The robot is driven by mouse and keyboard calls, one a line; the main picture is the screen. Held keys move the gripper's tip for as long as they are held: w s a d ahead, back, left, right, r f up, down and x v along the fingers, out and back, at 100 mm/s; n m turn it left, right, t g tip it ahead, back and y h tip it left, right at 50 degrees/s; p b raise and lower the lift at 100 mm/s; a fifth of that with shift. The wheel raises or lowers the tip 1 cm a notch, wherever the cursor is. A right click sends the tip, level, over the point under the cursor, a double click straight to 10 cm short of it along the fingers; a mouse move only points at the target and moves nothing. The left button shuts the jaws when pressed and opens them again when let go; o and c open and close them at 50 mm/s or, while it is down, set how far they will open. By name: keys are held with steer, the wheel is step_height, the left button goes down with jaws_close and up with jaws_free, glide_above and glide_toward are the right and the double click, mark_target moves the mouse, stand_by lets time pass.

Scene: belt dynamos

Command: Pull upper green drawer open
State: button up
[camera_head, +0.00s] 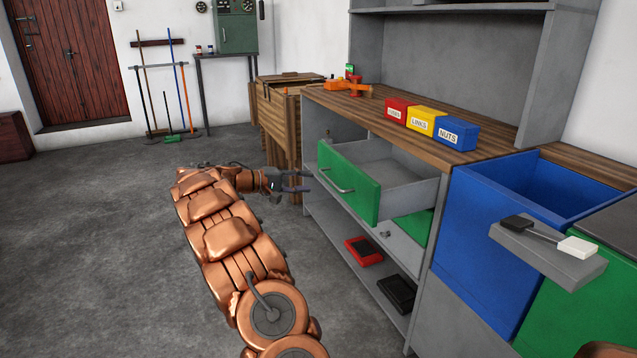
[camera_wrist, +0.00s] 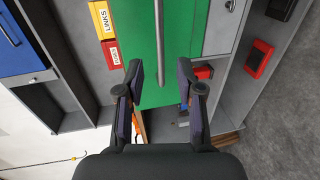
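The upper green drawer (camera_head: 349,182) sticks well out of the grey workbench, and its empty grey inside shows. Its metal bar handle (camera_head: 337,181) is on the green front. My gripper (camera_head: 305,182) is just left of the drawer front, fingers pointing towards it. In the wrist view the green front (camera_wrist: 181,42) and the handle (camera_wrist: 158,35) lie ahead, the handle in line with the gap between the fingers. My gripper (camera_wrist: 160,78) is open, with a wide gap and nothing held. In the head view the fingertips look a little apart from the handle.
A lower green front (camera_head: 415,226) sits under the open drawer. A red item (camera_head: 364,251) and a black item (camera_head: 397,293) lie on the low shelf. Floor on the left is clear.

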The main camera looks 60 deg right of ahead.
steer(key=shift+v, duration=1.4)
steer(key=s+a+r+n+t+y+p, duration=0.1)
steer(key=s+a+r+t+y+p, duration=0.15)
steer(key=a+r+p, duration=0.65)
steer(key=s+a+r+n+t+y+p, duration=0.1)
steer(key=s+a+r+n+y+p, duration=0.25)
steer(key=a, duration=0.95)
steer(key=s+a+r+n+t+y+p, duration=0.1)
steer(key=s+a+p, duration=0.4)
steer(key=a, duration=0.6)
steer(key=s+a+r+n+t+y+p, duration=0.1)
steer(key=s+a+r+p, duration=0.4)
steer(key=a, duration=0.7)
steer(key=s+a+r+n+t+y+p, duration=0.1)
steer(key=s+a+r+t+y+p, duration=0.1)
steer(key=s+a+p, duration=0.4)
steer(key=s+a+r+y, duration=0.1)
steer(key=s+a+y, duration=0.1)
steer(key=a, duration=0.3)
steer(key=shift+a+p, duration=0.35)
steer(key=shift+a, duration=0.05)
steer(key=shift+d, duration=0.2)
